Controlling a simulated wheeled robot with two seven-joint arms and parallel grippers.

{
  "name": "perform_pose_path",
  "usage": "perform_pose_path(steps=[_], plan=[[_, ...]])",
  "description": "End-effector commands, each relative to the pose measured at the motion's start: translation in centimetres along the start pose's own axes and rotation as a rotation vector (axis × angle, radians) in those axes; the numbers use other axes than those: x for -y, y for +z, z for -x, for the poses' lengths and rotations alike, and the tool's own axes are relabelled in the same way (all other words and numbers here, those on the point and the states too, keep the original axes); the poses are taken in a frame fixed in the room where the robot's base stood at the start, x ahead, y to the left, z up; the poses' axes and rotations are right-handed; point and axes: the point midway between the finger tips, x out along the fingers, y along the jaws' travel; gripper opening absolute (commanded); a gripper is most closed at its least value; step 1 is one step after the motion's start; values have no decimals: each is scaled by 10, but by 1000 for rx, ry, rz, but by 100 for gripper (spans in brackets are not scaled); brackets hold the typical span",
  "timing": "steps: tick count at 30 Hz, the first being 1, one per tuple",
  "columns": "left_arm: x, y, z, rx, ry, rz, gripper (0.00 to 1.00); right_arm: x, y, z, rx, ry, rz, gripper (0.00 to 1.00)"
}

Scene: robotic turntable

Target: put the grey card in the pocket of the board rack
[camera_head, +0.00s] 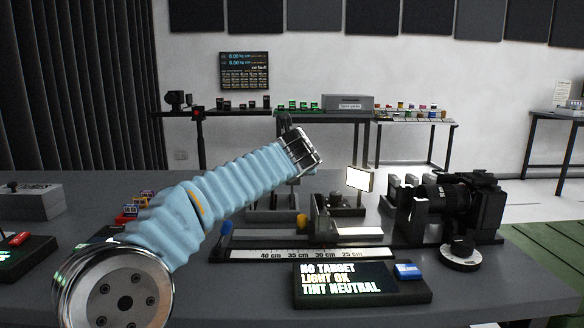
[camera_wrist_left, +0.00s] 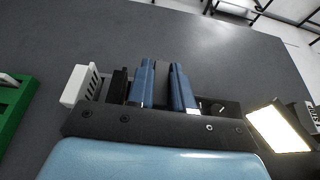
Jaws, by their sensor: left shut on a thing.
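My left gripper (camera_head: 290,128) is raised over the middle of the table, its arm coming in from the left. In the left wrist view its two blue-grey fingers (camera_wrist_left: 163,85) are shut on a thin dark slab, seen edge-on, which I take to be the grey card (camera_wrist_left: 162,75). The card's far end and outline are hard to make out. In the head view a low grey slotted holder (camera_head: 268,203) stands behind and below the gripper, partly hidden by my arm; I cannot tell for sure that it is the board rack. My right gripper is not in view.
A lit square panel (camera_head: 360,179) stands right of the gripper. A camera with a lens (camera_head: 460,203) sits on the right. A ruler rail (camera_head: 300,254) and a dark text display (camera_head: 345,284) lie in front. A grey box (camera_head: 35,203) is at far left.

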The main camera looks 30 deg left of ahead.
Motion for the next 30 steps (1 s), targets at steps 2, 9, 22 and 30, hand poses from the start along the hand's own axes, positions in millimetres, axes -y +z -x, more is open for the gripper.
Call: perform_pose_path(steps=[2, 9, 22, 30], plan=[[0, -3, -1, 0, 0, 0, 0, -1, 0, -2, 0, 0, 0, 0], [0, -8, -3, 0, 0, 0, 0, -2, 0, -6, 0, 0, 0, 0], [0, -18, -8, 0, 0, 1, 0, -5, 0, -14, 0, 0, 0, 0], [0, -25, -10, -1, 0, 1, 0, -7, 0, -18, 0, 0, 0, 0]])
